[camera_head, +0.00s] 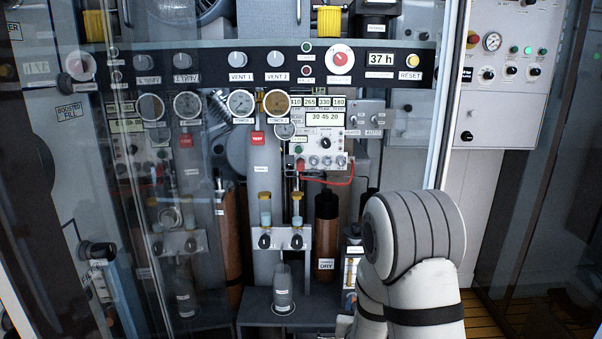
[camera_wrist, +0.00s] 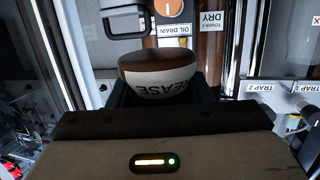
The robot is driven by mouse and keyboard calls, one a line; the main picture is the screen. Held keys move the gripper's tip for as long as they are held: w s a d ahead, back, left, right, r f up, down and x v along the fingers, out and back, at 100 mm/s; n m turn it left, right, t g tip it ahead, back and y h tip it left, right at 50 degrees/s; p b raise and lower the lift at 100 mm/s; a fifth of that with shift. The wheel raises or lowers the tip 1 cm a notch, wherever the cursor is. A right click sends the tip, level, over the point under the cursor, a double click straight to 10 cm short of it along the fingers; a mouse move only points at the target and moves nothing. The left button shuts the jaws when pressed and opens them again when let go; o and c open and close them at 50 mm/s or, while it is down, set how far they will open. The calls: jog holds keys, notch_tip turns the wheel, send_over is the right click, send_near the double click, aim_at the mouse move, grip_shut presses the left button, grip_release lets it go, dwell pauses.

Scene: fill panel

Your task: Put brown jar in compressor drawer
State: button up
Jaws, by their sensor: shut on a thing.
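The brown jar (camera_wrist: 158,80) shows in the wrist view, with a brown top and a pale label whose letters read "EASE" upside down. My gripper (camera_wrist: 160,95) is shut on it, with dark jaws at either side of the jar. The jar's lower part is hidden by the gripper body. In the head view my white arm reaches in at the lower right, and the jar and jaws cannot be made out there. I cannot pick out the compressor drawer for certain in either view.
A panel (camera_head: 300,60) of knobs and gauges spans the head view. Below it stand a brown cylinder (camera_head: 327,230) labelled "DRY" and a small grey bottle (camera_head: 283,285) on a dark shelf. A glass door edge (camera_head: 445,100) stands at right. An "OIL DRAIN" label (camera_wrist: 170,30) lies beyond the jar.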

jog(key=r+y+p, duration=0.1)
jog(key=r+p, duration=0.2)
jog(key=p, duration=0.1)
jog(key=s+r+n+p, duration=0.1)
jog(key=r+p, duration=0.2)
jog(key=p, duration=0.1)
jog(key=r+n+y+p, duration=0.1)
jog(key=r+p, duration=0.2)
jog(key=p, duration=0.2)
jog(key=shift+s+a+y, duration=0.1)
jog(key=shift+s+y, duration=0.2)
jog(key=shift+s, duration=0.05)
jog(key=shift+s+a+r+y+p, duration=0.1)
jog(key=shift+s+r+y+p, duration=0.3)
jog(key=shift+p, duration=0.65)
jog(key=shift+w+a+r, duration=0.1)
jog(key=shift+w, duration=0.05)
